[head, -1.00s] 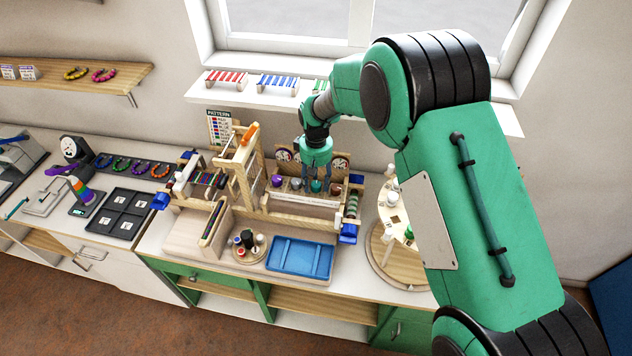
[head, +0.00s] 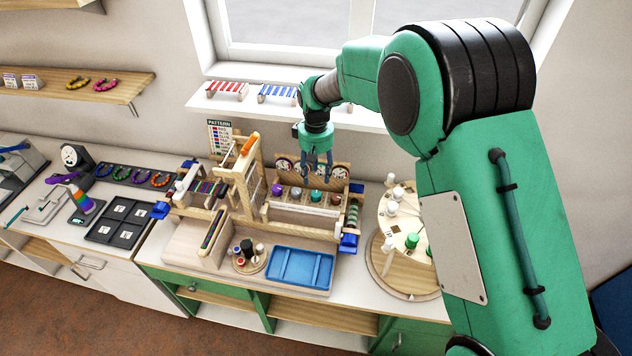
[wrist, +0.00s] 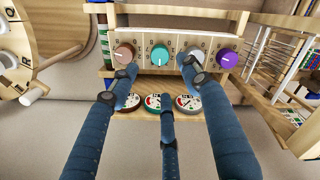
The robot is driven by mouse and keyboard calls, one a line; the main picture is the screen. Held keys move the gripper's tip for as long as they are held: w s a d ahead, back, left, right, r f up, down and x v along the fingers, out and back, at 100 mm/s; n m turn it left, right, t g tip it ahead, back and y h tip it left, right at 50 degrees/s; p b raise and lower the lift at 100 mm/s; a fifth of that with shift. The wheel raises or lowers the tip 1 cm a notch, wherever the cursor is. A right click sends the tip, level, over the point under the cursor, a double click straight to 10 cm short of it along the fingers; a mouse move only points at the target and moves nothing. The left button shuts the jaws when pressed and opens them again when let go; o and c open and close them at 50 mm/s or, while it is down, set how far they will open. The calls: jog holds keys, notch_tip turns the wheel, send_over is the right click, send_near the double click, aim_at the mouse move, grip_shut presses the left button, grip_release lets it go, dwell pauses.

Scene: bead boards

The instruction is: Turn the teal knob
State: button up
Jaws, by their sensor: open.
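The teal knob (head: 316,196) sits in a row on a wooden panel of the bead loom, between a grey knob (head: 296,192) and a brown knob (head: 336,198). In the wrist view the teal knob (wrist: 160,54) faces the camera, with a pale pointer line running toward the picture's bottom. My gripper (head: 317,172) is open and empty, just above the teal knob and apart from it. In the wrist view two fingers of my gripper (wrist: 161,80) reach to either side below the teal knob, near the brown and grey knobs; a third finger is centred lower.
A purple knob (head: 277,189) ends the row. Round dials (wrist: 152,102) stand behind the knobs. The loom's wooden frame (head: 240,175) rises to the left. A round bead turntable (head: 405,275) is at the right and a blue tray (head: 300,266) in front.

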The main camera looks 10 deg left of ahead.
jog(key=shift+r, duration=1.45)
jog(key=s+d+r+m+t+b, duration=0.1)
jog(key=s+d+r+m+b, duration=0.1)
jog(key=s+d+r, duration=0.65)
jog(key=s+d+r+m+t+b, duration=0.25)
jog(key=s+d+r, duration=0.25)
jog(key=d+r, duration=0.6)
jog(key=s+d+f+m+t+b, duration=0.1)
jog(key=s+d+f+m+b, duration=0.1)
jog(key=s+d, duration=0.5)
jog(key=s+d+f+m+t+b, duration=0.1)
jog(key=s+d, duration=0.7)
jog(key=s, duration=0.8)
jog(key=shift+s+d+f+m+b, duration=0.25)
jog(key=shift+s+f+m+b, duration=0.15)
jog(key=shift+f+m+b, duration=0.25)
jog(key=shift+r, duration=0.15)
dwell(1.5)
